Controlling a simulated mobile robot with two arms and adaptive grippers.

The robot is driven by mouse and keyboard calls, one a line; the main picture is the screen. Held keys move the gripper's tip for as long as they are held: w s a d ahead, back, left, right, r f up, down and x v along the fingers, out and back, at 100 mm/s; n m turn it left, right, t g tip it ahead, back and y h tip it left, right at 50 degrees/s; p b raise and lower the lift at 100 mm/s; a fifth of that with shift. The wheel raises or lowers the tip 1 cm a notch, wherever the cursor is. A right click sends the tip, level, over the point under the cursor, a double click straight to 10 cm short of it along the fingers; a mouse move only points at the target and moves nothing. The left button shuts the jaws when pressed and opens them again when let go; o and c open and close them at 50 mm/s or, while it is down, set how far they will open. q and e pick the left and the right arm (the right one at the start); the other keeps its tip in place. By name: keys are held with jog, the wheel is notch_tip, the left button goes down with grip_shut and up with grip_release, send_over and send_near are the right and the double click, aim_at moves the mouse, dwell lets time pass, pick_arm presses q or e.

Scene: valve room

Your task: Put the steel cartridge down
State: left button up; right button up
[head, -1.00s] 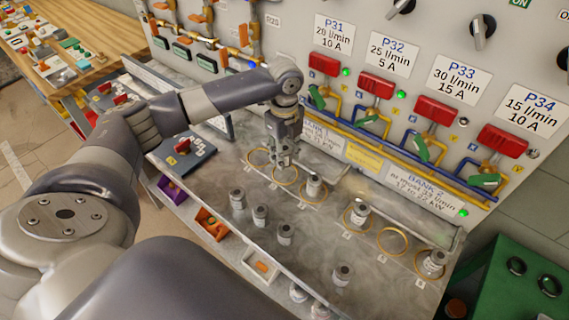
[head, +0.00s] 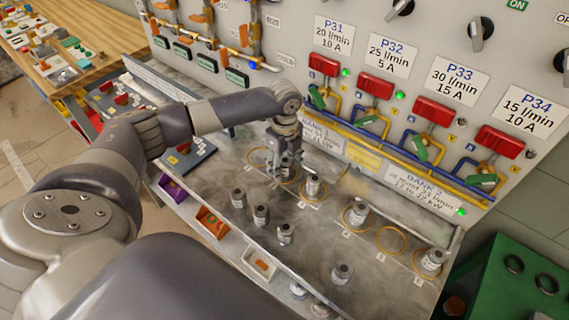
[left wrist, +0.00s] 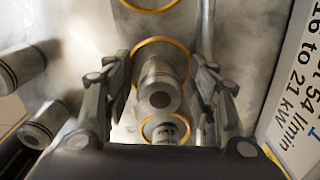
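The steel cartridge (left wrist: 160,88) stands in the middle yellow ring of Bank 1 in the left wrist view. My left gripper (left wrist: 163,100) has one finger on each side of it, with a narrow gap to each, so it looks open. In the head view my left gripper (head: 284,168) points down over that middle ring and mostly hides the cartridge. Another cartridge (head: 313,187) stands in the adjacent ring to the right; it also shows in the left wrist view (left wrist: 166,131). My right gripper is in neither view.
Bank 2 has an empty middle ring (head: 391,240) between two cartridges, the nearer one (head: 357,215) and the far-right one (head: 432,261). Several loose cartridges (head: 261,215) stand along the bench front. The panel with red-handled valves (head: 376,84) rises behind.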

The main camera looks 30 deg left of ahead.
aim_at(285, 160)
pick_arm(q)
notch_tip(285, 160, up, 12)
jog(key=b, duration=0.2)
jog(key=shift+r, duration=0.15)
dwell(0.6)
